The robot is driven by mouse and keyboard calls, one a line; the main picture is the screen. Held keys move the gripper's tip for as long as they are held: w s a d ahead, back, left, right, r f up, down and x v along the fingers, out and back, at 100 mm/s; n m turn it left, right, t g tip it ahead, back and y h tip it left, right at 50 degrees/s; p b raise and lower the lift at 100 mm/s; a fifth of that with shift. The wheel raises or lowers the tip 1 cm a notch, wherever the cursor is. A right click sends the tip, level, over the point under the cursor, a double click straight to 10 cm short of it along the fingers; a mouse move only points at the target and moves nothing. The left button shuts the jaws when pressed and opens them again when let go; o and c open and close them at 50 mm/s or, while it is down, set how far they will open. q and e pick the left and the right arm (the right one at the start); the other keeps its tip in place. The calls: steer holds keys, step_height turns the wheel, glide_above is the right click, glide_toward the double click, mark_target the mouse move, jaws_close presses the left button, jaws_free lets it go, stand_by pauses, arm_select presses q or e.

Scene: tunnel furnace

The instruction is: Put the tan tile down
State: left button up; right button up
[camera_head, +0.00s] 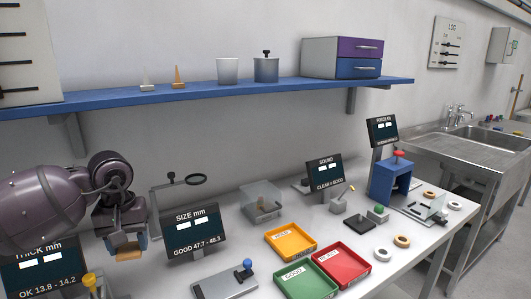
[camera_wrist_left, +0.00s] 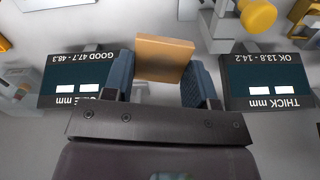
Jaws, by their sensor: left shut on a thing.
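The tan tile (camera_wrist_left: 163,58) is held between the two blue-grey fingers of my left gripper (camera_wrist_left: 160,82), as the left wrist view shows. In the head view my left gripper (camera_head: 128,246) is at the left, and the lower edge of the tan tile (camera_head: 129,254) shows below its fingers. The tile is between the thickness display (camera_head: 44,270) and the size display (camera_head: 192,232), and appears to be above the bench. Whether the tile touches anything below is hidden. My right gripper is in neither view.
A grey slide gauge with a blue knob (camera_head: 247,265) is at the front. Yellow (camera_head: 268,240), green (camera_head: 286,286) and red (camera_head: 367,271) trays lie to its right. A blue shelf (camera_head: 205,93) runs above.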

mark_target(135, 254)
arm_select(q)
steer(key=s+d+f+m, duration=0.1)
steer(key=s+d+f, duration=0.2)
steer(key=s+d+f+m, duration=0.1)
steer(key=s+d+f, duration=0.2)
steer(key=s, duration=0.1)
steer(key=s+d+f+m, duration=0.1)
steer(key=s+d+f, duration=0.1)
steer(key=s+f, duration=0.1)
steer(key=shift+s+d+m, duration=0.15)
steer(key=shift+d+m, duration=0.15)
steer(key=shift+d, duration=0.1)
steer(key=shift+r, duration=0.1)
